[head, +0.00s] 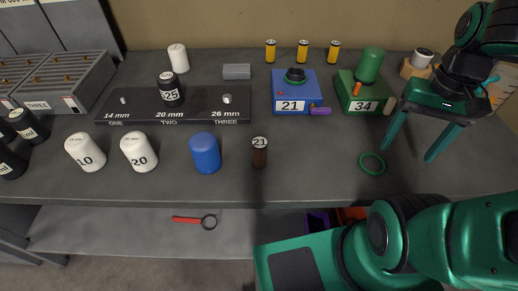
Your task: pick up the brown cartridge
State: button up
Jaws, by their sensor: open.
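The brown cartridge (260,155) stands upright near the front edge of the dark workbench (325,165), with a pale cap marked 21. The blue canister (205,153) stands to its left with a gap between them. My gripper (407,153) is open and empty at the right of the bench, fingers pointing down, well to the right of the cartridge. A green ring (372,164) lies on the bench just left of my gripper. Nothing hides the cartridge.
White canisters (139,151) stand left of the blue one. A black sizing block (200,108) holds a black canister (170,89). A blue box (293,90) marked 21 and a green box (359,95) marked 34 stand behind. Bench space between cartridge and ring is clear.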

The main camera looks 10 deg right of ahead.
aim_at(260, 144)
jog(key=u, duration=0.05)
jog(key=k, duration=0.5)
jog(key=u, duration=1.55)
jog(key=k, duration=1.1)
jog(key=z, duration=0.8)
jog(key=i, duration=1)
jog(key=u, duration=0.05)
